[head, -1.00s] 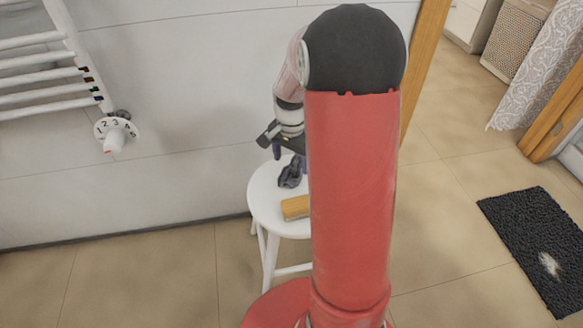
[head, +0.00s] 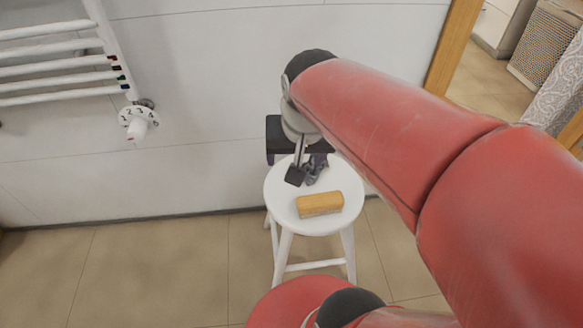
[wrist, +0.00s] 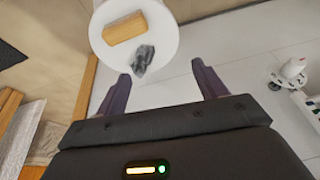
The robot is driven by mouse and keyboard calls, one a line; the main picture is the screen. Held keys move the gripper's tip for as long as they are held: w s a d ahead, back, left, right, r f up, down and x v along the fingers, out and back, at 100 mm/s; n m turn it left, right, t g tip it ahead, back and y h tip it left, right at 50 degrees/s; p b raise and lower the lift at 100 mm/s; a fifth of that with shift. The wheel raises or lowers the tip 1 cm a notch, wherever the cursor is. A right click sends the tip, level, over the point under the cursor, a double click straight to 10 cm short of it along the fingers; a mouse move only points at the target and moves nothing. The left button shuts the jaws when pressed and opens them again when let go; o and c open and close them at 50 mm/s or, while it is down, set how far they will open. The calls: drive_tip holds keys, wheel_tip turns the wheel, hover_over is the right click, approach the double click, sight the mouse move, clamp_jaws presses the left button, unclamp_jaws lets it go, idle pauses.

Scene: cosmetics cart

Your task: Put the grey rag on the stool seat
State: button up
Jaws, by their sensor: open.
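The grey rag (head: 316,168) lies crumpled on the white stool seat (head: 285,210), near its far rim by the wall. It also shows in the wrist view (wrist: 143,60) at the seat's edge. My gripper (head: 283,166) is at the far left side of the seat, close to the rag. In the wrist view its two purple-grey fingers (wrist: 161,74) are spread wide with nothing between them. The rag lies just beyond the fingertips, nearer the left finger. Part of the gripper is hidden behind my arm in the head view.
A yellow-orange sponge-like block (head: 320,204) lies on the seat in front of the rag. The white wall (head: 210,130) is close behind the stool. A towel radiator (head: 60,60) with a numbered valve (head: 138,122) hangs at the left. The floor left of the stool is clear.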

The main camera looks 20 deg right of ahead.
drive_tip(key=s+a+n+t, duration=0.1)
drive_tip(key=s+a+n, duration=0.1)
drive_tip(key=s, duration=0.4)
drive_tip(key=shift+s+a+n+t, duration=0.15)
drive_tip(key=shift+a+n+t, duration=0.2)
drive_tip(key=shift+n, duration=0.55)
drive_tip(key=shift+d+r, duration=0.1)
idle(0.5)
